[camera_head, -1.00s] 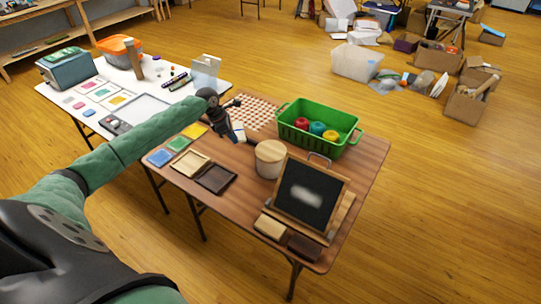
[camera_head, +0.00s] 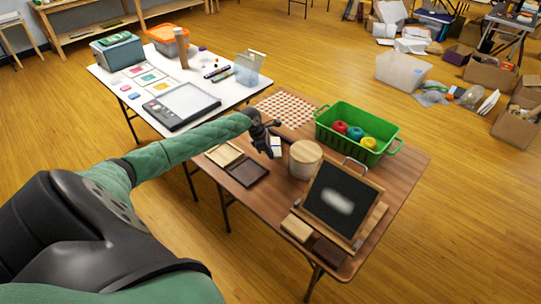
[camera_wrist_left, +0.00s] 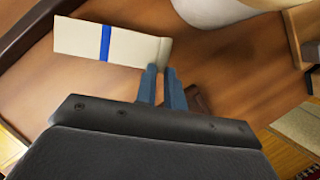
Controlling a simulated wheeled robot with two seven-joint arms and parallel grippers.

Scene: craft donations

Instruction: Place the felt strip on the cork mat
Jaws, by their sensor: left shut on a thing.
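My left gripper (camera_head: 271,150) is shut on a cream strip with a blue band, which I take as the felt strip (camera_wrist_left: 128,48). In the left wrist view the fingertips (camera_wrist_left: 161,74) pinch its right end, and it sticks out to the left over brown wood. In the head view the strip (camera_head: 277,146) is a small pale patch beside the round lidded box. I cannot tell for sure which item is the cork mat. A tan slab (camera_head: 297,228) and a dark brown slab (camera_head: 329,252) lie at the table's front. My right gripper is not in view.
The round box (camera_head: 305,160) stands right of the gripper. A light tray (camera_head: 225,155) and a dark tray (camera_head: 247,172) lie left of it. A chalkboard (camera_head: 341,198), green basket (camera_head: 357,133) and checkered cloth (camera_head: 285,107) share the brown table (camera_head: 400,165).

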